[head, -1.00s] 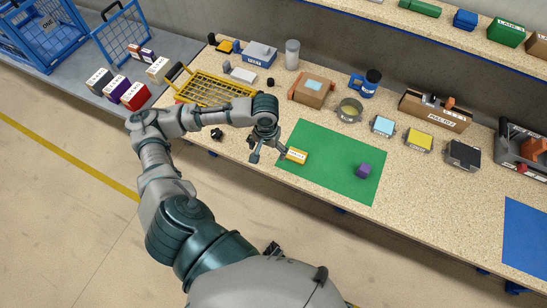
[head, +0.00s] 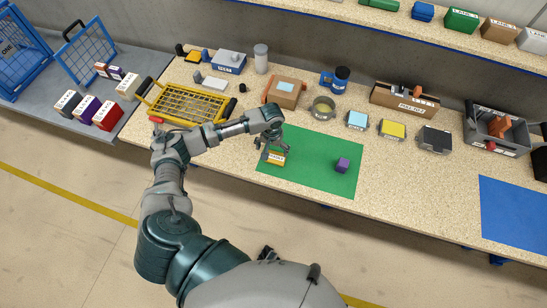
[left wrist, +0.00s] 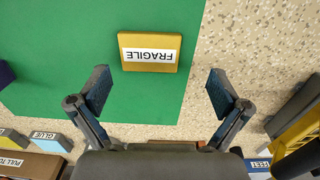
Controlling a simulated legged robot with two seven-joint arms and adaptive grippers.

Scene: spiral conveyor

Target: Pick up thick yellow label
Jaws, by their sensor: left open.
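The thick yellow label (head: 276,159) is a flat yellow block with a white "FRAGILE" sticker. It lies on the left part of the green mat (head: 318,178). In the left wrist view the label (left wrist: 152,39) is at top centre, beyond the fingertips and between their lines. My left gripper (head: 274,152) is just above the label in the head view, and its fingers partly cover the label. In the left wrist view my left gripper (left wrist: 160,88) is spread wide and empty, with both fingers apart from the label. My right gripper is not in view.
A purple cube (head: 342,165) sits on the mat's right side. Behind the mat stand a cardboard box (head: 285,93), a round tin (head: 322,107), and cyan (head: 357,119) and yellow (head: 392,129) blocks. A yellow wire basket (head: 187,104) is at left. A blue mat (head: 515,215) lies far right.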

